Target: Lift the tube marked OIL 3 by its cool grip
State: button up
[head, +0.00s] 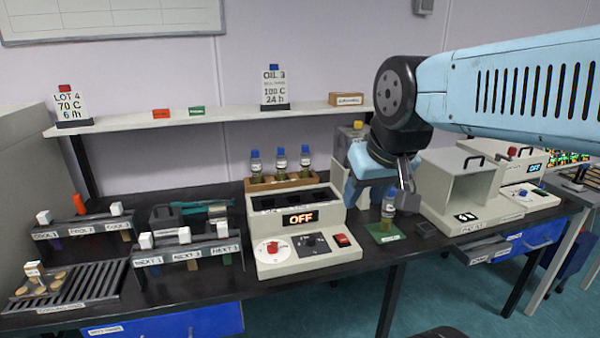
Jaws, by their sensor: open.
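A card on the shelf reads OIL 3, 100 C, 24 h (274,87). Three blue-capped tubes (280,163) stand upright in a wooden rack behind a grey heating block (300,218), whose display reads OFF. Another tube (388,214) stands on a green mat (384,232) to the right of the block. I cannot read a mark on any of these tubes. My gripper (405,203) points down close to the tube on the mat, at its right in the picture. It is open; its fingers are small and partly dark, and I cannot tell whether they touch the tube.
Racks labelled NEXT (186,249) and TOOL-like text (85,226) stand at the left, beside a slotted cooling rack (72,285). A second OFF display unit (525,180) is farther right.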

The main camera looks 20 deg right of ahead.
aim_at(305, 163)
jog(key=z, duration=0.3)
jog(key=i, duration=0.2)
jog(key=z, duration=2.4)
jog(key=k, duration=0.65)
jog(key=u, duration=0.85)
jog(key=k, duration=0.7)
jog(key=u, duration=1.25)
jog(key=i, duration=1.1)
jog(key=u, duration=0.05)
